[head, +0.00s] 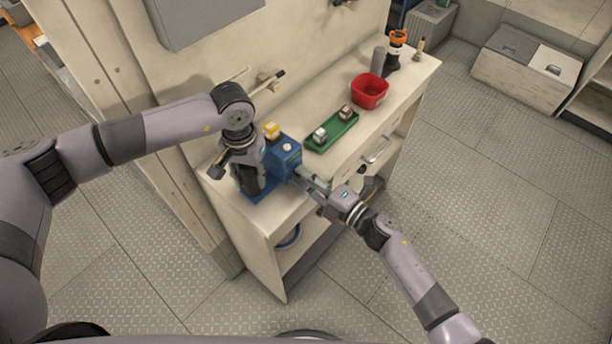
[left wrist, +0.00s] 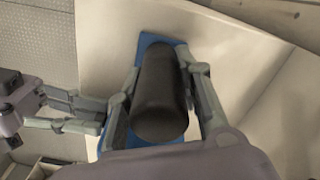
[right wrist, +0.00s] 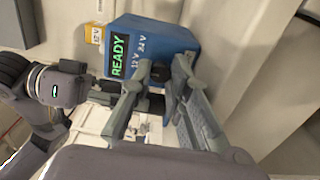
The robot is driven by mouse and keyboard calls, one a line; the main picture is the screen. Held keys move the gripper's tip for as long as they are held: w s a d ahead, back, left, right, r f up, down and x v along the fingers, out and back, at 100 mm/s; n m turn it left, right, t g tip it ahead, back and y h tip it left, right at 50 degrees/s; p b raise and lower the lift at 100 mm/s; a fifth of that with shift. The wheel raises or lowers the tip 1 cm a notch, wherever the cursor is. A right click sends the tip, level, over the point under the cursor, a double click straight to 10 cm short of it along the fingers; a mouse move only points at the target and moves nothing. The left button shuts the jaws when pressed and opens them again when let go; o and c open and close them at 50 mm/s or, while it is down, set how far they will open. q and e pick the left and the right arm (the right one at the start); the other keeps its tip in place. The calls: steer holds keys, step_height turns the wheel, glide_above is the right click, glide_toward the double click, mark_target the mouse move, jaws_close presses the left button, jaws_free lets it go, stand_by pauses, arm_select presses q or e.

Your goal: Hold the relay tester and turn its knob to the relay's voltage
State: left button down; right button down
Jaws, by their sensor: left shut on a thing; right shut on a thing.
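The relay tester is a blue box (head: 284,158) on the bench with a black handle (left wrist: 158,95). In the right wrist view the tester (right wrist: 170,42) has a green READY display and 12 V and 24 V marks. A yellow relay (head: 271,130) sits at its top; it also shows in the right wrist view (right wrist: 95,33), its label too small to read surely. My left gripper (left wrist: 165,85) is shut around the handle. My right gripper (right wrist: 158,85) is shut on the dark knob (right wrist: 161,71) below the marks. The fingers partly hide the knob, so its setting is unclear.
A green tray (head: 327,148) with two small relays lies on the bench behind the tester. A red bin (head: 370,93), a grey cylinder (head: 379,60) and an orange-topped dark item (head: 397,48) stand further back. The wall rises along the bench's left side.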

steer(key=shift+d+f, duration=0.15)
steer(key=c, duration=1.8)
jaws_free()
steer(key=v, duration=1.2)
arm_select(q)
steer(key=c, duration=1.1)
jaws_free()
steer(key=shift+o, duration=0.2)
